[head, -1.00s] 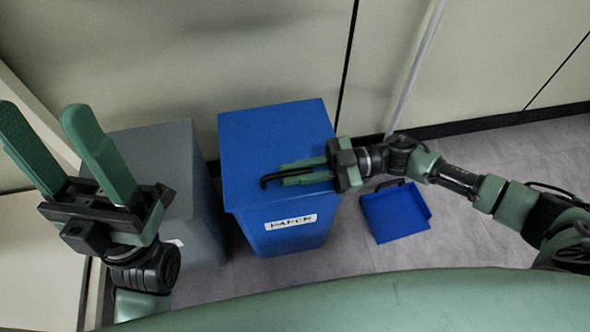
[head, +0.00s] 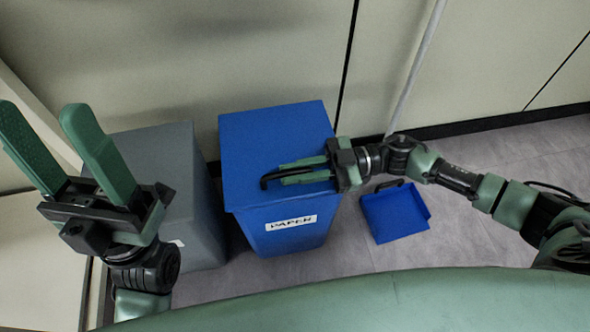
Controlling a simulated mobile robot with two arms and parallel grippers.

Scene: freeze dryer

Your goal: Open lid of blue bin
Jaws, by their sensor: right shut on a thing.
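The blue bin (head: 285,238) stands on the floor in the middle of the head view, with a white PAPER label on its front. Its flat blue lid (head: 272,140) lies on top and looks closed. A black handle (head: 266,180) sits near the lid's front edge. My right gripper (head: 303,172) reaches in from the right over the front of the lid and is shut on the handle, its fingers hiding part of it. My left gripper (head: 62,145) is at the left, fingers wide apart, open and empty, away from the blue bin.
A grey bin (head: 172,165) stands just left of the blue bin, partly behind my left gripper. A blue dustpan (head: 396,213) lies on the floor at the right, with a pale pole (head: 415,70) behind it against the wall. The wall is close behind the bins.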

